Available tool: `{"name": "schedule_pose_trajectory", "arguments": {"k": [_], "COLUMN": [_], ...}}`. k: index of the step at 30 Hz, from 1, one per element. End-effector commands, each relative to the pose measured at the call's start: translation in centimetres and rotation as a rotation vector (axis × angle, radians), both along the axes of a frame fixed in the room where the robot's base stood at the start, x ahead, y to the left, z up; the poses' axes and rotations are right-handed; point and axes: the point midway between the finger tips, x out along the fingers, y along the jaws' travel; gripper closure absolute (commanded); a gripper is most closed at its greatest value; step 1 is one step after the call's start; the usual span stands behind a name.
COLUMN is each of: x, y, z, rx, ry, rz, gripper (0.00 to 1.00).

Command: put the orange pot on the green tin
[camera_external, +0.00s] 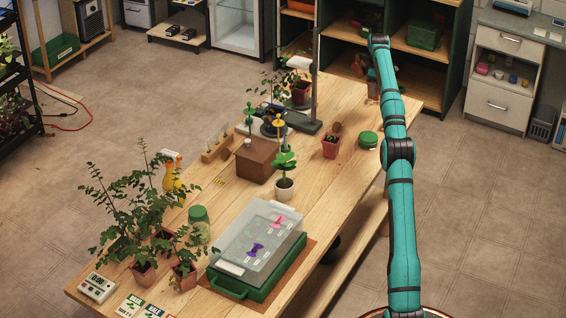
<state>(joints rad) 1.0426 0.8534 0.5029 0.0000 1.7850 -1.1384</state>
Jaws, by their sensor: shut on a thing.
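My gripper (372,78) hangs from the far end of my teal arm, over the back right part of the wooden table. It is shut on a small reddish-orange thing (373,90), which looks like the orange pot. It is small and partly hidden by the gripper and arm. The green tin (368,140) is a low round tin standing on the table near its right edge, nearer the camera than my gripper and well apart from it. Its top looks bare.
A red pot with soil (331,147) stands just left of the tin. My arm runs along the right edge.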

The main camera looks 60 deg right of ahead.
Motion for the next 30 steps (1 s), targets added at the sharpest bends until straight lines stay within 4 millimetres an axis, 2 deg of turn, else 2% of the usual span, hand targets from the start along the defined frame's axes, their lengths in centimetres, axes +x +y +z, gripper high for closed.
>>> {"name": "schedule_pose_trajectory", "arguments": {"k": [7,11,20,30], "x": [0.0,-0.2,-1.0,-2.9], "y": [0.3,1.2,5.7,12.0], "z": [0.5,1.2,3.2,4.6], "rx": [0.0,-0.001,0.0,-0.001], "ry": [0.0,0.0,0.0,0.0], "rz": [-0.001,-0.007,-0.031,-0.061], "gripper": [0.71,0.71,0.71,0.71]}}
